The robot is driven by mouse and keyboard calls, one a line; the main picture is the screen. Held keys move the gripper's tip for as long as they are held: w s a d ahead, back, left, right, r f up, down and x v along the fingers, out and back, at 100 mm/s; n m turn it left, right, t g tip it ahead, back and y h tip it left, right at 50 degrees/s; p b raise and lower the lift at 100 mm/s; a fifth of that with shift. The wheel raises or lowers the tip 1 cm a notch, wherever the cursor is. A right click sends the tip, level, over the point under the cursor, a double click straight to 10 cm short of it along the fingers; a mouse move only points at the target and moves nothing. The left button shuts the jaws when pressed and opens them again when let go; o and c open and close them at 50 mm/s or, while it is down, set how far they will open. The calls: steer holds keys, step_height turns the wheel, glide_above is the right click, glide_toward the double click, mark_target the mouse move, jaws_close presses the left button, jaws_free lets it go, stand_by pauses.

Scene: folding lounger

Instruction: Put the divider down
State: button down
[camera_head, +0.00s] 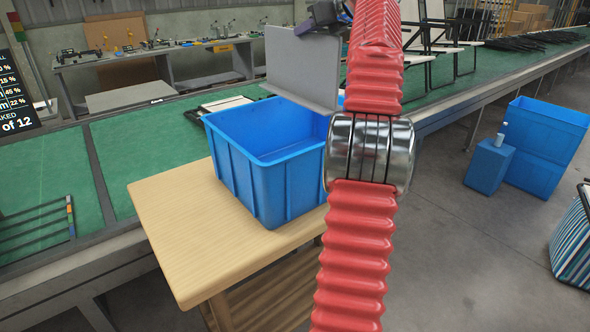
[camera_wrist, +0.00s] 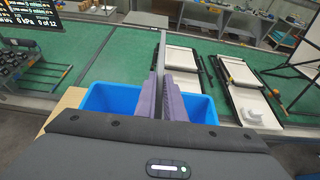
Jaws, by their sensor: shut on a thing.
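The divider is a flat grey panel (camera_head: 303,68), held upright above the back part of the blue bin (camera_head: 250,185) in the head view. My gripper (camera_head: 322,18) is shut on its top edge; my red arm hides part of the gripper and the bin's right side. The bin's visible interior looks empty. In the wrist view, my purple fingers (camera_wrist: 165,97) pinch the divider (camera_wrist: 161,55), seen nearly edge-on, with the blue bin (camera_wrist: 108,98) below on both sides. I cannot tell whether the divider's lower edge touches the bin.
The bin stands on a wooden table (camera_head: 165,215) beside a green conveyor (camera_head: 115,165). Folded lounger frames (camera_wrist: 180,62) lie on the conveyor beyond. A blue crate (camera_head: 545,140) and a smaller blue box (camera_head: 488,165) stand on the floor at right. The table's left part is clear.

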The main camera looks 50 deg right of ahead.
step_height(320, 180, down, 24)
stand_by(1.1)
steer(key=shift+r, duration=0.1)
steer(key=shift+f, duration=2.15)
steer(key=c, duration=1.9)
jaws_free()
steer(key=shift+o, duration=0.3)
